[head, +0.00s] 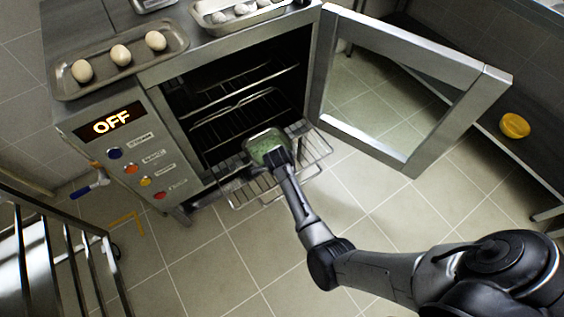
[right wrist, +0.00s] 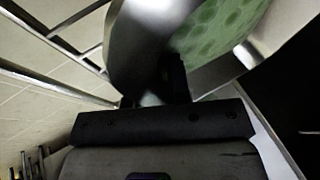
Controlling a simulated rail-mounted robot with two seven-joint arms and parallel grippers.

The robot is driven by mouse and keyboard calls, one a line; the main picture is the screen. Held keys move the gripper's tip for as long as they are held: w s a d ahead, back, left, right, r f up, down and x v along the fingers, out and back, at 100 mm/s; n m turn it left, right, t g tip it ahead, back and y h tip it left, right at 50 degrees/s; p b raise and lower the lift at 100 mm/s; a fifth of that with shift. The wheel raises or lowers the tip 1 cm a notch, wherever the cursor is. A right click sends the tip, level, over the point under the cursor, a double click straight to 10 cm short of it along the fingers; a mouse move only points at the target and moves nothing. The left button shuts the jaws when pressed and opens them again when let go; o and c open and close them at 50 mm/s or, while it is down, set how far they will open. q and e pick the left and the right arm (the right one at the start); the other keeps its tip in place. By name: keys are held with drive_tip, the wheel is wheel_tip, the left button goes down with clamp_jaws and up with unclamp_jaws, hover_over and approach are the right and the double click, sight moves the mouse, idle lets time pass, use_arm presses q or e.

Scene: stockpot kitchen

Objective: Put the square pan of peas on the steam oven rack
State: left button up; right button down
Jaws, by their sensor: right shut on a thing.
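The square pan of peas (head: 265,146), a small metal pan with green contents, is at the oven's open mouth in the head view. My right gripper (head: 278,158) is shut on its near edge. The pan is over or on the pulled-out wire rack (head: 312,150); I cannot tell whether it touches. In the right wrist view the green peas (right wrist: 222,28) and pan wall show beyond the gripper. The steam oven (head: 165,95) has its glass door (head: 408,90) swung open to the right. My left gripper is not in view.
More wire racks (head: 235,108) sit inside the oven. A tray (head: 172,62) with 3 eggs and another tray (head: 205,22) with white items stand on top. A yellow bowl (head: 514,125) is on the right shelf. A metal rail cart (head: 60,265) is at lower left.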

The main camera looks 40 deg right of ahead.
drive_tip(key=shift+r, duration=0.15)
drive_tip(key=shift+w, duration=0.1)
drive_tip(key=c, duration=1.5)
unclamp_jaws()
drive_tip(key=shift+f, duration=0.2)
drive_tip(key=o, duration=0.4)
drive_tip(key=shift+r, duration=0.2)
